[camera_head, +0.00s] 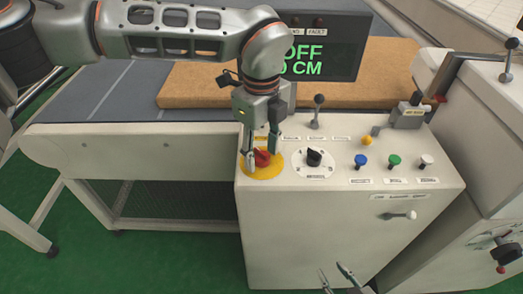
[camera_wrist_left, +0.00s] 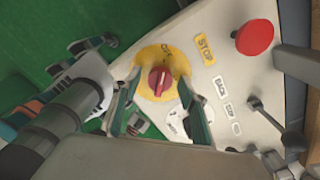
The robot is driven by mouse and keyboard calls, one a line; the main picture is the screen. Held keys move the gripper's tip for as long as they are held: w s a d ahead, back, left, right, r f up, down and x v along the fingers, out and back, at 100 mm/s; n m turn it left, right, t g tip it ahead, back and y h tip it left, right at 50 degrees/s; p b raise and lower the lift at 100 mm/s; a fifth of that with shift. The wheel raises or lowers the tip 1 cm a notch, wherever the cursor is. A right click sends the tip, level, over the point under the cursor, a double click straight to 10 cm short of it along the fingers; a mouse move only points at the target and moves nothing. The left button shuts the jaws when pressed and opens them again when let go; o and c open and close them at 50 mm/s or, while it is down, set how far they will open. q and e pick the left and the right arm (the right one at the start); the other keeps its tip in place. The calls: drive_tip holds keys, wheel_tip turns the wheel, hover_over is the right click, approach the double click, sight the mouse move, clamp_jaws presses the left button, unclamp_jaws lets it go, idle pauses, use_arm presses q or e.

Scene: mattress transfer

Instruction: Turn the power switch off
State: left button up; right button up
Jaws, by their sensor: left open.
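The power switch is a red rotary knob (camera_head: 262,157) on a yellow disc (camera_head: 265,172) at the left of the white control panel. It also shows in the left wrist view (camera_wrist_left: 160,80), its raised grip roughly upright in the picture. My left gripper (camera_head: 261,158) points down over the knob, with its fingers open on either side of it. In the left wrist view the fingers (camera_wrist_left: 160,108) stand apart near the disc's edge; I cannot tell whether they touch the knob. My right gripper (camera_head: 337,277) shows only its tips at the bottom edge, spread apart and empty.
A black selector (camera_head: 314,156) sits right of the yellow disc, then blue (camera_head: 361,160), green (camera_head: 394,160) and white buttons. A black-knobbed lever (camera_head: 317,110) stands behind. A display (camera_head: 320,58) reads "OFF". A red mushroom button (camera_wrist_left: 255,38) shows in the wrist view.

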sight(262, 152)
use_arm(q)
wheel_tip(262, 152, up, 12)
idle(0.5)
